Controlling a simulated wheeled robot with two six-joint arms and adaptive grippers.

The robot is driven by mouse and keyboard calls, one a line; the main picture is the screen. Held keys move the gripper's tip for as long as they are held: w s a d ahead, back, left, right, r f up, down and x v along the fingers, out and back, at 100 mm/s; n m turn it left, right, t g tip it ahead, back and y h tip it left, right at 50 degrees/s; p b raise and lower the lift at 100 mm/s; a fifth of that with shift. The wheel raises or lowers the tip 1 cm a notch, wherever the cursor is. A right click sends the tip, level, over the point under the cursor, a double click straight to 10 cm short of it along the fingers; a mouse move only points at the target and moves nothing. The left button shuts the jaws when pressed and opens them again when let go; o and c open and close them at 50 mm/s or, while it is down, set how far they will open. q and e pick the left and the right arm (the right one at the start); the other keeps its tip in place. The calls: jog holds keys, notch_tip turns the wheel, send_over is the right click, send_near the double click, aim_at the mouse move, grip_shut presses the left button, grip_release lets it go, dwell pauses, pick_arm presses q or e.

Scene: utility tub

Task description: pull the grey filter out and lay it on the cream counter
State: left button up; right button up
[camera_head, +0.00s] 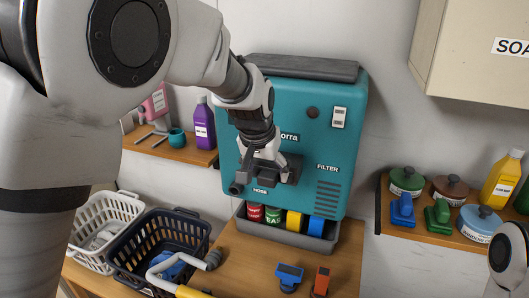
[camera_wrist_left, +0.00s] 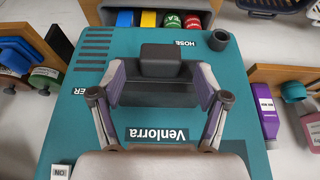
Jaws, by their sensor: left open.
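A teal machine (camera_head: 290,95) marked Venlorra stands against the wall, with FILTER and HOSE labels on its front. The dark grey filter (camera_head: 291,170) sits in the front between these labels. In the left wrist view it shows as a dark block with a protruding grip (camera_wrist_left: 163,58). My left gripper (camera_head: 264,164) is at the machine's front. In the left wrist view my left gripper (camera_wrist_left: 158,86) is open, one finger on each side of the filter, with no clear grasp. My right gripper is out of view. The only counter visible (camera_head: 255,262) looks wood-brown, not clearly cream.
A grey tray (camera_head: 262,231) with cans and boxes sits below the machine. Dark (camera_head: 160,243) and white (camera_head: 100,228) baskets stand left. A blue brush (camera_head: 289,276) and an orange item (camera_head: 321,281) lie on the counter. A dark hose port (camera_head: 236,188) sticks out beside the gripper.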

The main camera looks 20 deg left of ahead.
pick_arm(q)
jog(key=shift+x, duration=1.15)
jog(key=shift+r, duration=0.15)
jog(key=shift+c, duration=0.7)
jog(key=shift+s, duration=0.1)
jog(key=c, duration=1.1)
jog(key=shift+s, duration=0.25)
jog(key=shift+s+b, duration=0.3)
jog(key=shift+s, duration=0.3)
jog(key=s+b, duration=0.3)
jog(key=s, duration=0.4)
jog(key=shift+a, duration=0.15)
